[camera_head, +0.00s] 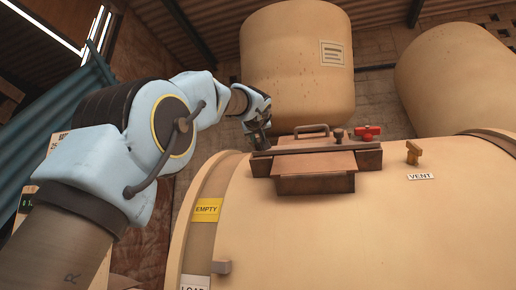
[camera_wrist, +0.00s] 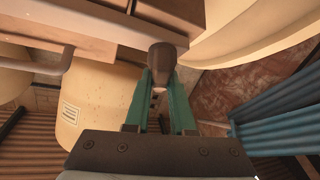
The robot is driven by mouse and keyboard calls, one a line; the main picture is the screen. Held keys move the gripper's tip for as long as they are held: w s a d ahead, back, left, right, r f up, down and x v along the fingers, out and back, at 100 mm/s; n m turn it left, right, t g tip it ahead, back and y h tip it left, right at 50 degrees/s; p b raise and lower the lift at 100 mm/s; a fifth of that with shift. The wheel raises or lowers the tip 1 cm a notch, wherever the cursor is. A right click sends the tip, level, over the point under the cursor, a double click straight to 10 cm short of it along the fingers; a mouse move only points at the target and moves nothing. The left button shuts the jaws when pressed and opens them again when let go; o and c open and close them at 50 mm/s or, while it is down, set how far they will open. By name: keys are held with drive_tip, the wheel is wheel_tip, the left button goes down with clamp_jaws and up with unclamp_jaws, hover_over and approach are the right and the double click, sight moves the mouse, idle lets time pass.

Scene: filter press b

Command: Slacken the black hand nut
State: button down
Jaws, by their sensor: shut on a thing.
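My gripper (camera_head: 259,136) is at the left end of the crossbar (camera_head: 310,148) over the hatch on the tan vessel. In the wrist view its two green fingers (camera_wrist: 163,82) are shut on a dark, rounded knob, which I take for the black hand nut (camera_wrist: 168,55). The nut sits by the end of the bar; in the head view my gripper hides it. A second dark knob (camera_head: 338,134) stands on the bar further right, apart from my gripper. Nut threads are not visible.
The hatch lid (camera_head: 315,163) has a loop handle (camera_head: 311,129) behind the bar. Large tanks (camera_head: 296,70) rise behind. A blue corrugated sheet (camera_wrist: 280,122) is at the right in the wrist view.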

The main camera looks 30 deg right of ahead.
drive_tip(key=n+y+p, duration=0.1)
drive_tip(key=n+y, duration=0.1)
drive_tip(key=n, duration=0.2)
drive_tip(key=shift+r+t+y, duration=0.15)
drive_tip(key=shift+t+y, duration=0.15)
drive_tip(key=shift+y, duration=0.1)
drive_tip(key=n+y+p, duration=0.3)
drive_tip(key=n+p, duration=0.1)
drive_tip(key=shift+a+r, duration=0.1)
drive_tip(key=shift+r, duration=0.05)
drive_tip(key=n+g+y+p, duration=0.1)
drive_tip(key=n+p, duration=0.1)
drive_tip(key=p, duration=0.1)
drive_tip(key=n+g+y+p, duration=0.1)
drive_tip(key=n+y+p, duration=0.1)
drive_tip(key=n+p, duration=0.1)
drive_tip(key=shift+a+n+y+p, duration=0.2)
drive_tip(key=shift+n+y+p, duration=0.1)
drive_tip(key=shift+p, duration=0.5)
drive_tip(key=shift+f+n+g+y+p, duration=0.35)
drive_tip(key=shift+n+g+p, duration=0.3)
drive_tip(key=shift+p, duration=0.4)
drive_tip(key=shift+f, duration=0.15)
drive_tip(key=c, duration=0.8)
unclamp_jaws()
drive_tip(key=shift+o, duration=0.2)
